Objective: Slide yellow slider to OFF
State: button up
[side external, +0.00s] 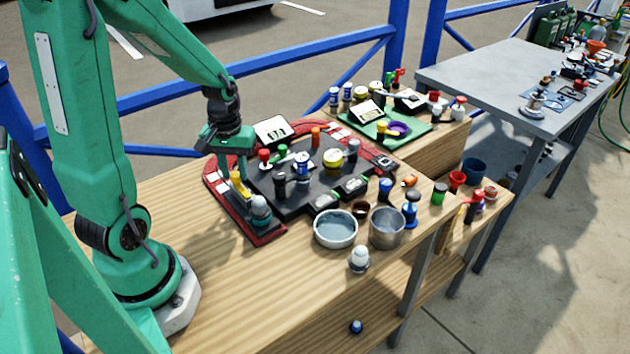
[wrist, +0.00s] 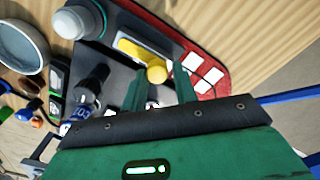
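The yellow slider (wrist: 135,50) lies on a dark panel, with a rounded yellow knob (wrist: 157,74) at its near end in the wrist view. In the side view the yellow slider (side external: 240,186) is at the left part of the red-edged board. My gripper (wrist: 160,80) is open, its two green fingers apart, with the knob at the gap between the fingertips. I cannot tell whether either finger touches it. In the side view my gripper (side external: 236,165) points down just above the slider and partly hides it. No OFF marking is readable.
A grey-white domed knob (side external: 260,208) stands close beside the slider. A black knob (side external: 280,186) and red and green controls (side external: 283,153) stand to its right. A bowl (side external: 335,229) and a metal cup (side external: 387,228) stand in front of the board. Bare wood lies at the front left.

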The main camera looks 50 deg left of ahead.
aim_at(237, 176)
jog(key=o, duration=0.3)
jog(key=shift+o, duration=0.2)
jog(key=shift+r, duration=0.2)
jog(key=shift+r, duration=3.75)
jog(key=s+d+r+m+t, duration=0.2)
jog(key=d+r+m, duration=0.2)
jog(key=d, duration=0.3)
jog(key=s+d+r+m+t, duration=0.2)
jog(key=d+r+m+t, duration=0.1)
jog(key=d+r+m, duration=0.2)
jog(key=shift+d+t, duration=0.3)
jog(key=shift+d, duration=0.75)
